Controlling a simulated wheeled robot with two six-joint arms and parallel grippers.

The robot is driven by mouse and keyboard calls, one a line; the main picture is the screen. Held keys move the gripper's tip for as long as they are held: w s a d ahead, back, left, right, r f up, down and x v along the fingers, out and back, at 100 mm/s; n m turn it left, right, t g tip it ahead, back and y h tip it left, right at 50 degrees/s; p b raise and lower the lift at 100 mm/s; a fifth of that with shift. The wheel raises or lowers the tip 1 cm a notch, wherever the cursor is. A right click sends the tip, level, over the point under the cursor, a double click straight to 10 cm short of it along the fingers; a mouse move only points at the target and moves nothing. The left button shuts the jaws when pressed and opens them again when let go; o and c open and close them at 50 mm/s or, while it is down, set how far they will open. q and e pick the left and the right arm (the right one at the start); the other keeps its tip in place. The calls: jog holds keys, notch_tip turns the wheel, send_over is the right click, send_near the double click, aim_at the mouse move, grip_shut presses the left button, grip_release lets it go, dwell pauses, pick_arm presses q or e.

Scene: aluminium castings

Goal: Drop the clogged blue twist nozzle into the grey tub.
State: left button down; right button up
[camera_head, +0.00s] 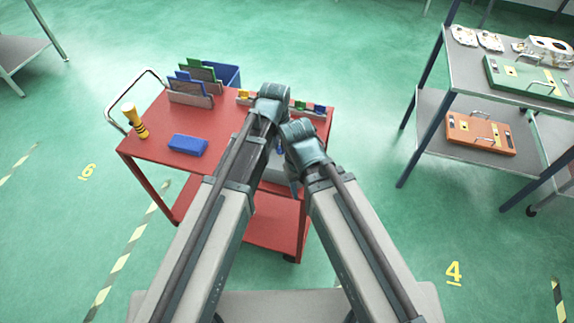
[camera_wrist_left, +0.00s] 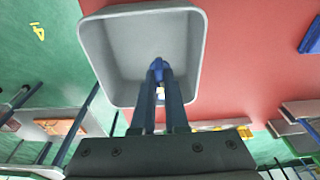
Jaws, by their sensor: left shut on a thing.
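The blue twist nozzle (camera_wrist_left: 157,66) is held between the fingertips of my left gripper (camera_wrist_left: 159,84). In the left wrist view it shows over the open grey tub (camera_wrist_left: 97,50), within the outline of its rim. I see nothing else in the tub. In the head view a small bit of the blue nozzle (camera_head: 280,149) shows between my arms. The grey tub (camera_head: 273,176) on the red cart is mostly hidden there behind my arms. The end of my right arm is close beside the left one, and its jaws cannot be made out.
A grey shelf (camera_head: 433,124) with castings and fixtures stands right. Floor between them is clear.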

pick_arm(q)
jog(key=shift+f, duration=0.15)
jog(key=c, duration=0.9)
grip_release()
jog(key=shift+o, duration=0.2)
notch_tip(320, 180, up, 14)
jog(key=s+p, duration=0.2)
jog(key=p, duration=1.1)
jog(key=shift+a+f+p, duration=0.2)
jog(key=shift+a+p, duration=0.1)
jog(key=shift+p, duration=0.05)
jog(key=s+a+f+g+y+b, duration=0.1)
jog(key=s+a+f+b, duration=0.1)
jog(key=s, duration=0.5)
jog(key=s+a+f+g+y+b, duration=0.1)
jog(key=s+a+f+b, duration=0.2)
jog(key=s, duration=0.4)
jog(key=shift+a+f, duration=0.15)
jog(key=shift+f, duration=0.1)
